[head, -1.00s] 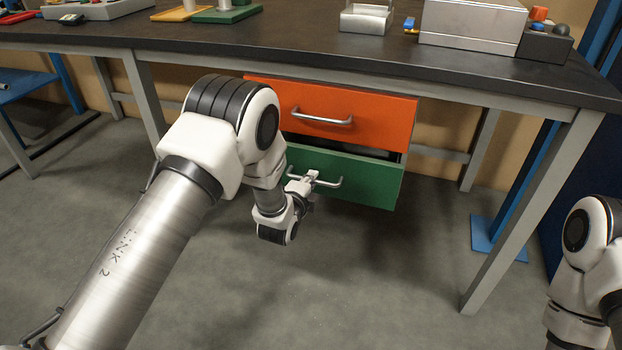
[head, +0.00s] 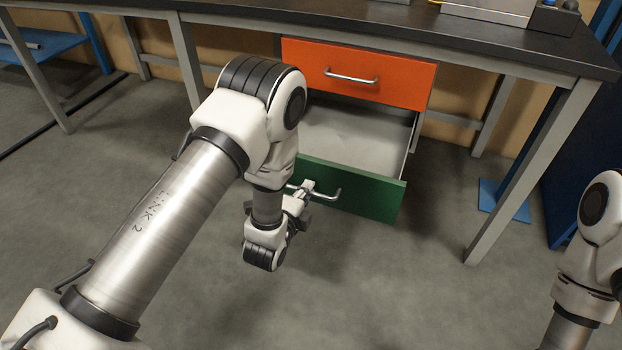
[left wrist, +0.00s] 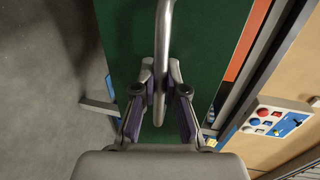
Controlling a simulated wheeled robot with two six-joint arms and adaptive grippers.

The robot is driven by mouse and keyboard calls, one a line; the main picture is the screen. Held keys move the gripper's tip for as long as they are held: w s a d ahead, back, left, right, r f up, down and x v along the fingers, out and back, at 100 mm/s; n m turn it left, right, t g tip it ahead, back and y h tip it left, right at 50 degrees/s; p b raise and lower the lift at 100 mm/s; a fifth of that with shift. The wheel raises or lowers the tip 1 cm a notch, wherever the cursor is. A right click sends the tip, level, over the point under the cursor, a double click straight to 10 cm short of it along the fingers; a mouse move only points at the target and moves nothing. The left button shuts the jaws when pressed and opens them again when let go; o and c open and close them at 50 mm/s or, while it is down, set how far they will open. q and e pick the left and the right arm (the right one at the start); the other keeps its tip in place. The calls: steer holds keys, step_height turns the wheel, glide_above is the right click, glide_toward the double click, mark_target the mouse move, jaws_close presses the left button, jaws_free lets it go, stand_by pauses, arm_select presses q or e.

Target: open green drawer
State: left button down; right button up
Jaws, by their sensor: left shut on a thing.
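The green drawer (head: 375,197) under the workbench stands well open, and its bare pale inside (head: 355,135) shows. My left gripper (head: 305,188) is shut on the drawer's metal bar handle (head: 330,195). The left wrist view shows the same handle (left wrist: 163,40) between the two fingers of my left gripper (left wrist: 160,85), with the green front (left wrist: 210,40) behind it. My left arm hides the left part of the drawer. The fingers of my right gripper are out of view; only part of the right arm shows at the right edge.
The orange drawer (head: 358,72) above is shut. The dark workbench top (head: 400,25) overhangs both drawers, and a grey table leg (head: 530,170) stands to the right. The floor (head: 400,290) in front of the drawer is clear.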

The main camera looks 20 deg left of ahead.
arm_select(q)
steer(key=shift+s, duration=0.1)
steer(key=c, duration=1.2)
jaws_free()
steer(key=v, duration=1.2)
steer(key=shift+f, duration=0.1)
